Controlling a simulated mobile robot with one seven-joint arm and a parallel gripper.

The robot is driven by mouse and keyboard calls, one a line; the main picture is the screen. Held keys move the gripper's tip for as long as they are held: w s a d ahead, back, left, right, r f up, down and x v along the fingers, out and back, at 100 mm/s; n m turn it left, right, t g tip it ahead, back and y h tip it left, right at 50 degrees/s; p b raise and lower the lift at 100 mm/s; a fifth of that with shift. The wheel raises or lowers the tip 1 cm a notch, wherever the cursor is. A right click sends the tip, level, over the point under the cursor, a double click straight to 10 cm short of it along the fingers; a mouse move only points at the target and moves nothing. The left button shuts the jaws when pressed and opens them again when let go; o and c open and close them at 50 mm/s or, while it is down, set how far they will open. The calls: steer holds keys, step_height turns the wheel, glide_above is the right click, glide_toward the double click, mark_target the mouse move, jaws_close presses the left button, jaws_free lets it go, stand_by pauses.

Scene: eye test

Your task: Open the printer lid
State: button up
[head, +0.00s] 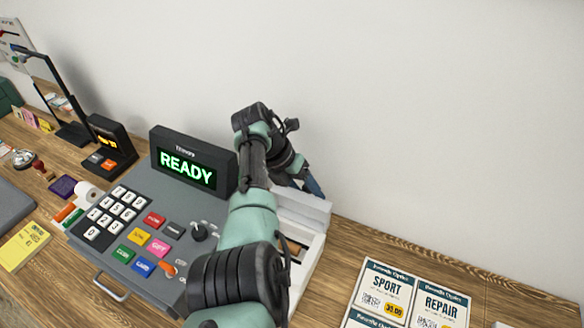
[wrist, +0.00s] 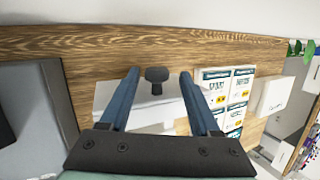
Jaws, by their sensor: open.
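The white printer (head: 311,238) stands at the right end of the grey cash register, partly hidden behind my arm in the head view. Its pale lid (wrist: 140,108) shows between my fingers in the wrist view, with a dark knob (wrist: 156,80) near its far edge. My gripper (wrist: 159,74) is open, with one blue finger on each side of the knob in the picture. I see a gap between the knob and each finger. I cannot tell the height of the fingertips over the knob. In the head view my gripper (head: 313,187) is mostly hidden behind my arm.
The register (head: 135,268) has a READY display (head: 186,166), keys and a front handle. Printed SPORT and REPAIR cards (head: 384,290) lie to the right on the wooden counter (head: 345,240). A plain wall rises close behind. Bare counter shows between printer and cards.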

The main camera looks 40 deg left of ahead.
steer(key=b+v, duration=0.1)
steer(key=v, duration=0.9)
steer(key=shift+r, duration=0.1)
